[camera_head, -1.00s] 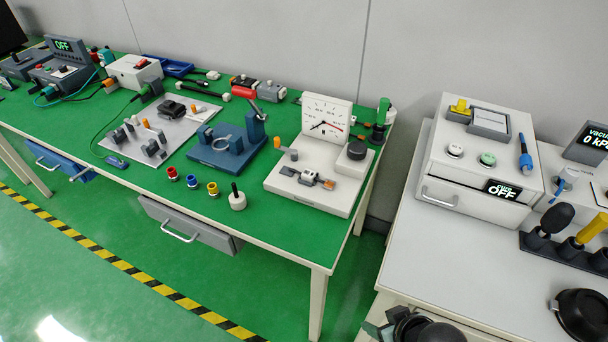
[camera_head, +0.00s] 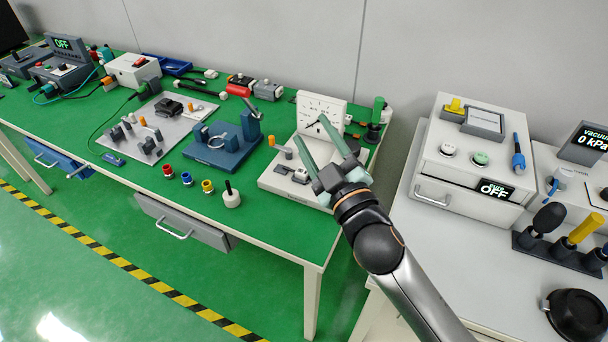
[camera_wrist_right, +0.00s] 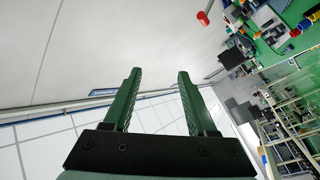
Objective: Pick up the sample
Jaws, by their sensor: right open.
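No object in view is clearly marked as the sample. A white dial tester (camera_head: 270,180) stands at the right end of the green table, with a small grey block (camera_head: 284,170) on its base. My right gripper (camera_head: 309,128) is open and empty, raised over this tester. Its fingers and wrist hide parts of the dial face and base. In the right wrist view the two green fingers (camera_wrist_right: 160,75) stand apart with only wall behind them. My left gripper is not in view.
A blue fixture (camera_head: 205,155) stands left of the tester. Red, blue and yellow rings and a white weight (camera_head: 231,198) sit near the front edge. A second table on the right holds a white cure box (camera_head: 455,165) and a tool rack (camera_head: 560,250).

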